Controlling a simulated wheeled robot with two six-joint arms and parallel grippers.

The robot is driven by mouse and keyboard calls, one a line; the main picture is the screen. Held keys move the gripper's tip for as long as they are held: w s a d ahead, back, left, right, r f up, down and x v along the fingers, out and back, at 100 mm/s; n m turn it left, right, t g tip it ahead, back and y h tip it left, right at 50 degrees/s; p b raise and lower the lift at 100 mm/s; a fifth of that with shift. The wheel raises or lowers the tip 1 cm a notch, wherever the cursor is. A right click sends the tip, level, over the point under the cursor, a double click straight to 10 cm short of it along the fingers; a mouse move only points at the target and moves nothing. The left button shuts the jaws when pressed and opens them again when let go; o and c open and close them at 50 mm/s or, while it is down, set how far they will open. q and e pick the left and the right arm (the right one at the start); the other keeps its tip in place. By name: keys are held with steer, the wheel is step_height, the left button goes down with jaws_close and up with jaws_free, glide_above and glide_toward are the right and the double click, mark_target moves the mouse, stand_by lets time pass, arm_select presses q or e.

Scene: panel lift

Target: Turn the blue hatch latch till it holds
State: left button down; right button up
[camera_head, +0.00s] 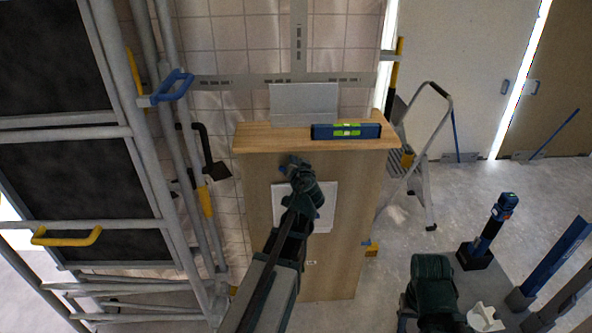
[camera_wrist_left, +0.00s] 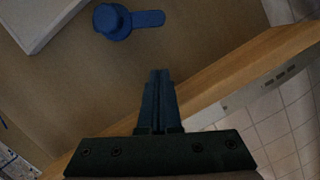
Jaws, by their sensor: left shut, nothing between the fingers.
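The blue latch (camera_wrist_left: 125,20) is on the wooden hatch face in the left wrist view. It has a round hub and a short lever pointing right in that view. My left gripper (camera_wrist_left: 158,78) is shut and empty, its fingertips apart from the latch and below and right of it in the picture. In the head view my left gripper (camera_head: 297,170) is in front of the upper part of the wooden panel (camera_head: 258,215). Something blue shows beside it there, but I cannot tell whether it is the latch. My right gripper does not show.
A white plate (camera_head: 327,220) sits on the wooden face, partly behind my left arm. A blue level (camera_head: 345,131) lies on the wooden top ledge. A grey rack (camera_head: 150,190) stands left, a stepladder (camera_head: 425,165) right. Floor between ladder and blue-topped stand (camera_head: 487,235) is partly clear.

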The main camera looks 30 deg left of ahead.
arm_select(q)
steer(key=x, duration=0.2)
steer(key=shift+w+a+f, duration=0.15)
steer(key=shift+w, duration=0.15)
steer(key=shift+s+a+f+b, duration=0.15)
steer(key=shift+a+f+b, duration=0.05)
steer(key=shift+f+b, duration=0.35)
steer(key=shift+s+a+f+b, duration=0.15)
steer(key=shift+a+f+b, duration=0.1)
steer(key=shift+f+b, duration=0.35)
steer(key=shift+s+a+f+b, duration=0.35)
steer(key=shift+f+b, duration=0.2)
steer(key=shift+b, duration=0.2)
